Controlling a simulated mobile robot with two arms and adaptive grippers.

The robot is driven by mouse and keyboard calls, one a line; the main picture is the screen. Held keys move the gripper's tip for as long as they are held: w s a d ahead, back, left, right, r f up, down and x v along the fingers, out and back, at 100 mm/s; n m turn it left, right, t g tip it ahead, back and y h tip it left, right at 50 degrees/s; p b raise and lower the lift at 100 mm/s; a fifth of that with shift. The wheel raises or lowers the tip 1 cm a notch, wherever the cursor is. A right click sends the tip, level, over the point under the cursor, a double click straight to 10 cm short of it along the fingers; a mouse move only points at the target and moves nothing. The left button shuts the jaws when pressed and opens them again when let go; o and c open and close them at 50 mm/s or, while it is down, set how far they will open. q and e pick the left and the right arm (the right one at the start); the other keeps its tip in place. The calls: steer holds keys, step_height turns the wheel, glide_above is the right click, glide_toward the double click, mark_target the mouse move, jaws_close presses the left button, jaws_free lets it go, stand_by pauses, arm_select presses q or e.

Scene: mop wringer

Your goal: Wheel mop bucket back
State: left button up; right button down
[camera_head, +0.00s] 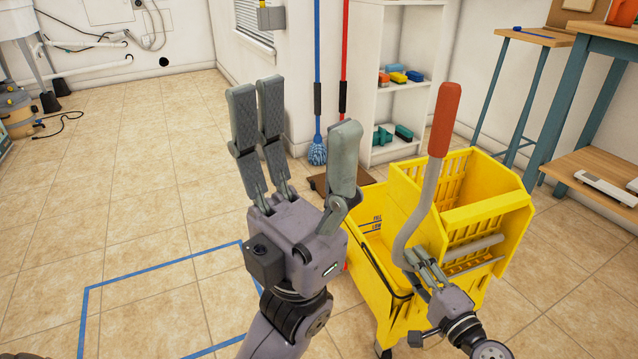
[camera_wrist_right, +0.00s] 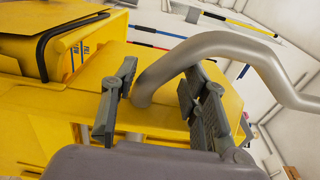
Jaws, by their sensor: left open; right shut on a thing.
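The yellow mop bucket (camera_head: 371,285) with its yellow wringer (camera_head: 487,222) stands on the tiled floor at the right of the head view. A bent grey wringer lever (camera_head: 421,205) with a red grip (camera_head: 444,119) rises from it. My right gripper (camera_head: 416,264) is shut on the lower part of the lever; in the right wrist view its fingers (camera_wrist_right: 152,100) sit either side of the grey tube (camera_wrist_right: 205,48). My left gripper (camera_head: 300,120) is open and empty, fingers up, left of the bucket. A blue tape outline (camera_head: 160,266) lies on the floor to the left, partly hidden by my left arm.
A blue mop (camera_head: 317,150) and a red pole (camera_head: 344,60) stand by the wall behind the bucket. A white shelf (camera_head: 372,105) holds coloured items. A teal-legged workbench (camera_head: 572,115) stands at right. The floor at left is mostly clear.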

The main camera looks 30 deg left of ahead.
steer(key=shift+r, duration=0.1)
steer(key=c, duration=1.3)
jaws_free()
steer(key=shift+c, duration=0.2)
steer(key=shift+o, duration=0.7)
steer(key=shift+f, duration=0.2)
steer(key=shift+s+d, duration=0.1)
steer(key=v, duration=1.1)
steer(key=shift+s+d, duration=0.3)
